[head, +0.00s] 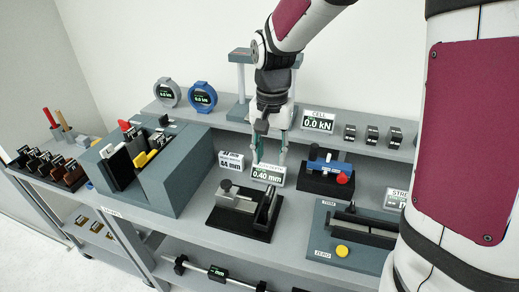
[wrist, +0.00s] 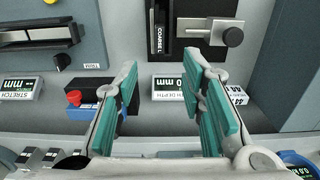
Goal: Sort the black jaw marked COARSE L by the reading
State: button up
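The black jaw marked COARSE L (wrist: 160,33) stands upright in the black gauge fixture (wrist: 193,52) in the wrist view. In the head view the jaw (head: 266,206) is at the right side of that fixture (head: 236,222), across from a grey-knobbed block. The depth display (head: 268,174) behind the fixture reads 0.40 mm; it is partly hidden behind my fingers in the wrist view (wrist: 178,88). My gripper (head: 268,160) is open and empty, above the shelf near the depth display. Its two teal-padded fingers (wrist: 165,105) are spread apart in the wrist view, with the jaw beyond them.
A grey-blue block (head: 180,175) with slots stands left. A blue device with a red knob (head: 326,175) stands right of the display. A stretch device (head: 350,235) with a yellow knob is at front right. The cell display (head: 318,121) reads 0.0 kN. Several small black blocks (head: 372,135) sit behind.

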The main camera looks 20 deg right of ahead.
aim_at(267, 191)
notch_tip(267, 191, down, 14)
jog(key=shift+r, duration=0.15)
dwell(0.4)
jog(key=shift+c, duration=0.3)
grip_shut()
jog(key=shift+s+a+p, duration=0.15)
jog(key=shift+a+p, duration=0.1)
jog(key=shift+p, duration=0.05)
dwell(0.3)
jog(key=shift+o, duration=0.2)
grip_release()
